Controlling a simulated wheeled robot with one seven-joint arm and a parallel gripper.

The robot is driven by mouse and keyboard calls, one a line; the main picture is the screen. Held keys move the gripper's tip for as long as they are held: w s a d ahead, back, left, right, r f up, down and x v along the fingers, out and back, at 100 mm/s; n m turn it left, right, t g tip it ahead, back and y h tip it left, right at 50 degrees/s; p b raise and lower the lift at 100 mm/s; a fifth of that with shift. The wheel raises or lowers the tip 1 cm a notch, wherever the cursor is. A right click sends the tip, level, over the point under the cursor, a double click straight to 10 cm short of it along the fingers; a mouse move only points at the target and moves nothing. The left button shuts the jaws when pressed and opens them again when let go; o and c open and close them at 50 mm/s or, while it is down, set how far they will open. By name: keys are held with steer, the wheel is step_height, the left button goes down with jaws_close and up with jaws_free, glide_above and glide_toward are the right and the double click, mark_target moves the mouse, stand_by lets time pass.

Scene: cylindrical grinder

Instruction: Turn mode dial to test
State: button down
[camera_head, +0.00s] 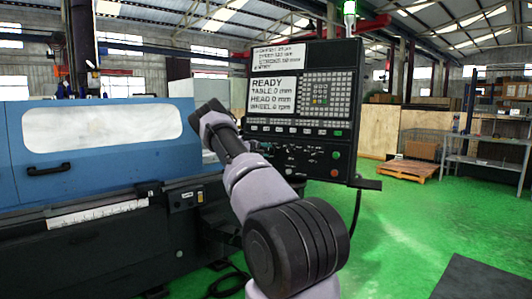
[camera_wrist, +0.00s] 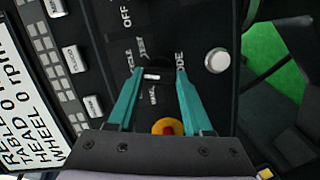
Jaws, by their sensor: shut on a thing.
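The mode dial (camera_wrist: 153,66) is a small dark knob with a white mark, in the middle of the wrist view. Labels around it read sideways, among them TEST (camera_wrist: 142,47) and MODE; others are partly hidden or too small. My gripper (camera_wrist: 158,74) has teal fingers, one on each side of the dial, shut on it. I cannot tell for sure which label the mark points to.
The panel screen (camera_head: 273,93) reads READY, with table, head and wheel at 0. The blue grinder (camera_head: 95,165) stands left. Green floor is open at right.

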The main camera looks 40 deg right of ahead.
steer(key=m, duration=0.4)
steer(key=shift+y, duration=0.4)
steer(key=m, duration=0.3)
steer(key=shift+s+d+m+t+y, duration=0.1)
steer(key=shift+m+t+y, duration=0.3)
steer(key=shift+c, duration=1.6)
jaws_free()
steer(key=shift+r, duration=0.1)
steer(key=v, duration=1)
steer(key=shift+s+a+r, duration=0.15)
steer(key=shift+s+a, duration=0.05)
steer(key=shift+a, duration=0.15)
